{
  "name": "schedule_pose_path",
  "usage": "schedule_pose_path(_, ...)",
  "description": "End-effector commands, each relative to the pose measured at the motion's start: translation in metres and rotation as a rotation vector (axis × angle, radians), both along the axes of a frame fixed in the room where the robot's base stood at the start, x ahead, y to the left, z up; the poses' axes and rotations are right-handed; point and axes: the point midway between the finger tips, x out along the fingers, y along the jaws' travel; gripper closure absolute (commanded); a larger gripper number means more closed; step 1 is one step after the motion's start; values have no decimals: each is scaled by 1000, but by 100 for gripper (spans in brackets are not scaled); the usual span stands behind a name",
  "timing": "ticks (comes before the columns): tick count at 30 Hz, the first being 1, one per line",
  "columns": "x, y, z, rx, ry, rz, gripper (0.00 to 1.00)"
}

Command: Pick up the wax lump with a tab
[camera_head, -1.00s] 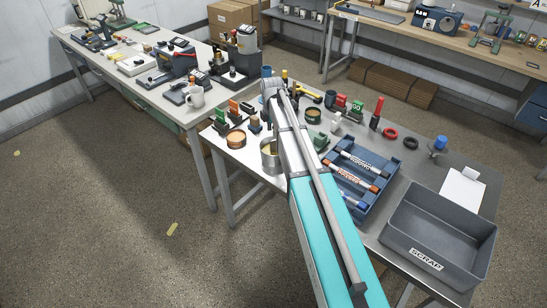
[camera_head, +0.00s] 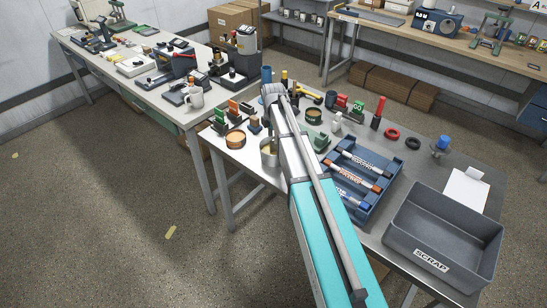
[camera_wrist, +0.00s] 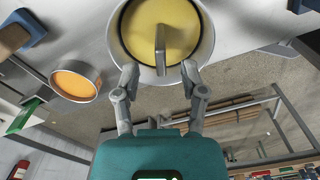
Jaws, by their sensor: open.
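In the wrist view the wax lump (camera_wrist: 185,25) is a yellow round mass inside a round metal pot (camera_wrist: 121,52). A flat grey tab (camera_wrist: 160,45) stands up from its middle. My gripper (camera_wrist: 160,72) is open, with one finger on each side of the tab's line at the pot's near rim. The tab does not appear to be between the fingertips. I cannot tell whether the fingers touch the rim. In the head view the pot (camera_head: 268,158) stands near the table's left edge, partly hidden by my arm, which covers my gripper there.
An orange-filled tin (camera_wrist: 75,84) sits left of the pot; it also shows in the head view (camera_head: 235,138). A blue marker tray (camera_head: 385,195) and a grey scrap bin (camera_head: 445,235) stand right of my arm. Floor shows beyond the table edge.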

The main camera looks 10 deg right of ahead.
Motion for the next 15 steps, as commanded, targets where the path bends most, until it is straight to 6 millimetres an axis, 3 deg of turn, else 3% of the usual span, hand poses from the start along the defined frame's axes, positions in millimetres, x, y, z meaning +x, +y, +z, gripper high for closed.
schedule_pose_path(6,-1,-1,-20,0,0,0,46)
schedule_pose_path(15,0,-1,-26,0,0,0,46)
